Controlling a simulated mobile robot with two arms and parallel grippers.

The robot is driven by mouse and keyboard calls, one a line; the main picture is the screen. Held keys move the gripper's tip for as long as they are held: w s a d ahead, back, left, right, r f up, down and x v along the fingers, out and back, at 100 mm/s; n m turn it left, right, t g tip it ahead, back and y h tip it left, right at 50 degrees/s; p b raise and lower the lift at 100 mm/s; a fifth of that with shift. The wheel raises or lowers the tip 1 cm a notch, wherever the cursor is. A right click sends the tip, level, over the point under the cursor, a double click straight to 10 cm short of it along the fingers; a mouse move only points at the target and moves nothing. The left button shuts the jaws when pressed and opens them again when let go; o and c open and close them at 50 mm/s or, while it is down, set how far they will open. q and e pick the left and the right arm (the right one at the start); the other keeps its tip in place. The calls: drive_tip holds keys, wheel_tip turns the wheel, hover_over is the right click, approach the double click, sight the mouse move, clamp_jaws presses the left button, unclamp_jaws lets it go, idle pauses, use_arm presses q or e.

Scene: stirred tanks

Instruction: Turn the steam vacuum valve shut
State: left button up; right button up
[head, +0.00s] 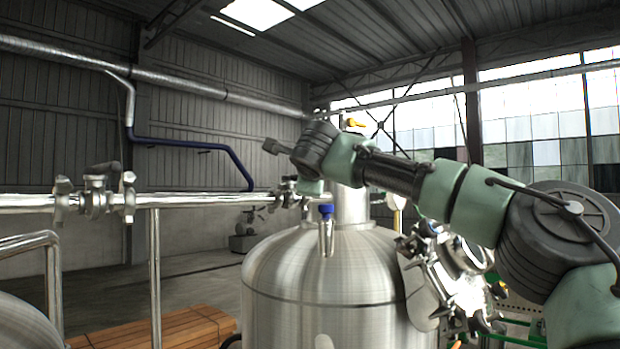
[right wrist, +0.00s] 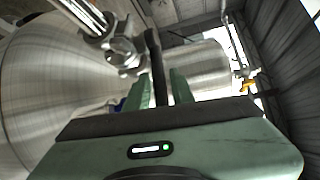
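A dark lever handle (right wrist: 156,65) stands between the two green fingers of my right gripper (right wrist: 161,88) in the right wrist view. The left finger looks close to it; I cannot tell whether both fingers press on it. A metal valve body (right wrist: 122,55) on a shiny pipe is beside the handle. In the head view my right arm reaches in from the right, and its hand (head: 312,165) is over the pipe end by a valve (head: 288,190), partly hiding it. I cannot read which valve is the steam vacuum one. My left gripper is out of view.
A steel tank (head: 325,285) with a blue-capped fitting (head: 326,212) stands under my right arm. A yellow handle (head: 355,122) is above it. Another pipe valve (head: 98,192) is at the left. Wooden planks (head: 150,328) lie on the floor.

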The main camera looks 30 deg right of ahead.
drive_tip(key=shift+w+f, duration=0.1)
drive_tip(key=shift+s+a, duration=0.1)
drive_tip(key=shift+s, duration=0.15)
drive_tip(key=b+v, duration=0.4)
drive_tip(key=v, duration=0.3)
drive_tip(key=shift+a, duration=0.2)
drive_tip(key=shift+s, duration=0.1)
